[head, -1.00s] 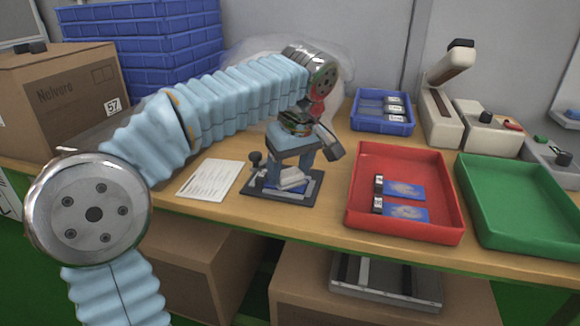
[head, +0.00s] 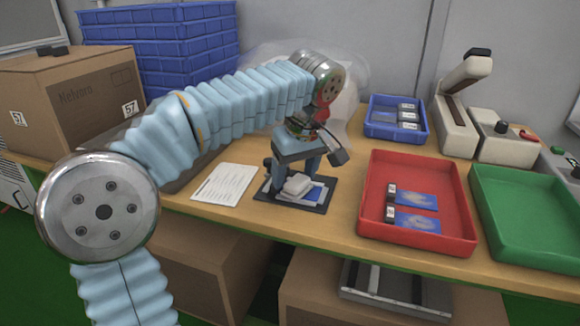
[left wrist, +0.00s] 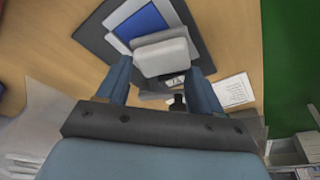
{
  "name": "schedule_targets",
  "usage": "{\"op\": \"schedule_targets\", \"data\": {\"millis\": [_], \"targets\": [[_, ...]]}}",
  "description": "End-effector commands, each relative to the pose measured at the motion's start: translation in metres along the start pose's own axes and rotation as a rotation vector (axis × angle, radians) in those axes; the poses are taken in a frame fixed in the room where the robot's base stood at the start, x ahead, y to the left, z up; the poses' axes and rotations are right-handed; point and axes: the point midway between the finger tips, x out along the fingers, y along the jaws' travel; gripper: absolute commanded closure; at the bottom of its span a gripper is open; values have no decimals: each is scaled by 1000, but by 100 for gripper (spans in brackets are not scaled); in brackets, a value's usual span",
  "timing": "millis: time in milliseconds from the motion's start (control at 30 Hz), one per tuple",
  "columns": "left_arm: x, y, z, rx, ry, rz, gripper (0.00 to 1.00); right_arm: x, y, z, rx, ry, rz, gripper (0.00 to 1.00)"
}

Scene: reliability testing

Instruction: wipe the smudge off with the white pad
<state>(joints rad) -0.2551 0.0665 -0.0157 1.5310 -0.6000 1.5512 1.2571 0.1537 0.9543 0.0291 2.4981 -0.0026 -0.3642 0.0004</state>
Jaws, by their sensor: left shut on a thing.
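The white pad (head: 297,186) is a small pale block over a blue-and-white card (head: 316,194) on a dark plate (head: 322,208). My left gripper (head: 298,172) points down with a finger on each side of the pad and is shut on it. In the left wrist view the pad (left wrist: 161,54) sits between the blue fingers, covering part of the card (left wrist: 142,24). Whether the pad touches the card is unclear. I cannot make out a smudge; the pad and fingers hide part of the card. My right gripper is not in view.
A printed white sheet (head: 224,184) lies left of the plate. A red tray (head: 372,222) holding blue cards stands to the right, then a green tray (head: 530,215). A blue bin (head: 395,137) is behind. A cardboard box (head: 75,105) and stacked blue crates stand at left.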

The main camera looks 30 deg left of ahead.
Motion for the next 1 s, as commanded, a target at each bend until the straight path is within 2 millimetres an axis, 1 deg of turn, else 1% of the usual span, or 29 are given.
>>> {"op": "schedule_targets", "data": {"millis": [33,167,433,533,667,833,867,1000], "targets": [[-2,4,4,3,0,1,83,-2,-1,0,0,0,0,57],[-4,9,8,4,0,5,83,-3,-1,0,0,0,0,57],[-4,10,9,4,0,9,83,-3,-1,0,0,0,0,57],[-8,11,8,4,0,9,83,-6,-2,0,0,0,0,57],[-20,11,5,5,0,10,83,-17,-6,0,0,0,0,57],[-41,11,0,5,0,10,83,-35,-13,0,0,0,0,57],[-41,11,-1,4,0,11,83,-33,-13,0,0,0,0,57],[-55,11,-5,4,0,11,83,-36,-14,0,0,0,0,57]]}}
